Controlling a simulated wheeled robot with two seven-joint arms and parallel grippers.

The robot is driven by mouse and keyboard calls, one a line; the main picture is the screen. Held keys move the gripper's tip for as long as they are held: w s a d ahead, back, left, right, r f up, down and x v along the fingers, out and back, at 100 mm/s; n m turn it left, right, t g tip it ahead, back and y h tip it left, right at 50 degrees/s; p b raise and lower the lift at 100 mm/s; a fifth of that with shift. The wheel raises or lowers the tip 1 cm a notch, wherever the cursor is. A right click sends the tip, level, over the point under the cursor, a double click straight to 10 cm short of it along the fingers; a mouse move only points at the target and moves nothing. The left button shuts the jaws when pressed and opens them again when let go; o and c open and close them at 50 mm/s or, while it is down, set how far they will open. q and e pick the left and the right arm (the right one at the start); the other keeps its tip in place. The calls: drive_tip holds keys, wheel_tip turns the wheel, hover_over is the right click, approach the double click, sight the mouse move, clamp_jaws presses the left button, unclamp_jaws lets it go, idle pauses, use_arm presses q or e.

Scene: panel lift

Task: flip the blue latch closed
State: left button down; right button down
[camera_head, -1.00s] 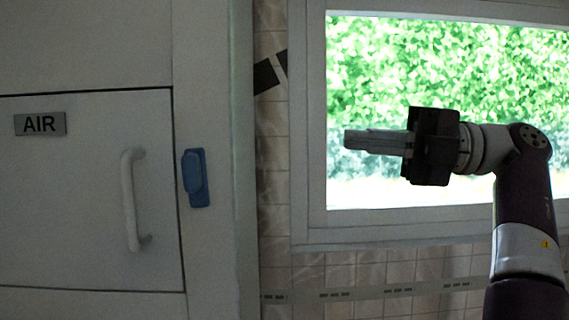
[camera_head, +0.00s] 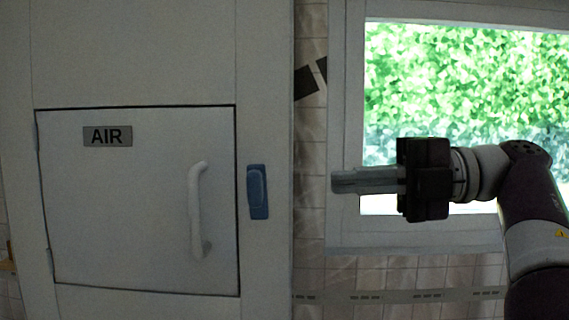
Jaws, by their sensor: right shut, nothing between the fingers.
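The blue latch (camera_head: 257,191) is mounted on the white cabinet frame, just right of the panel door (camera_head: 140,220). Its handle part stands upright along its base plate and lies beside the door's edge, not across it. The door carries a grey AIR label (camera_head: 107,136) and a white vertical handle (camera_head: 196,210), and sits flush in its frame. My right gripper (camera_head: 334,181) is shut and empty, pointing left, to the right of the latch at about the same height and apart from it. My left gripper is not in view.
A window (camera_head: 465,90) with a white frame is behind my right arm. A tiled wall (camera_head: 311,170) fills the strip between the cabinet and the window. The space in front of the door and latch is clear.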

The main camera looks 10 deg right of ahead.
sight(262, 187)
drive_tip(key=p+x, duration=0.1)
drive_tip(key=x, duration=0.7)
drive_tip(key=shift+w+f, duration=0.1)
drive_tip(key=shift+d, duration=0.15)
drive_tip(key=shift+a, duration=0.2)
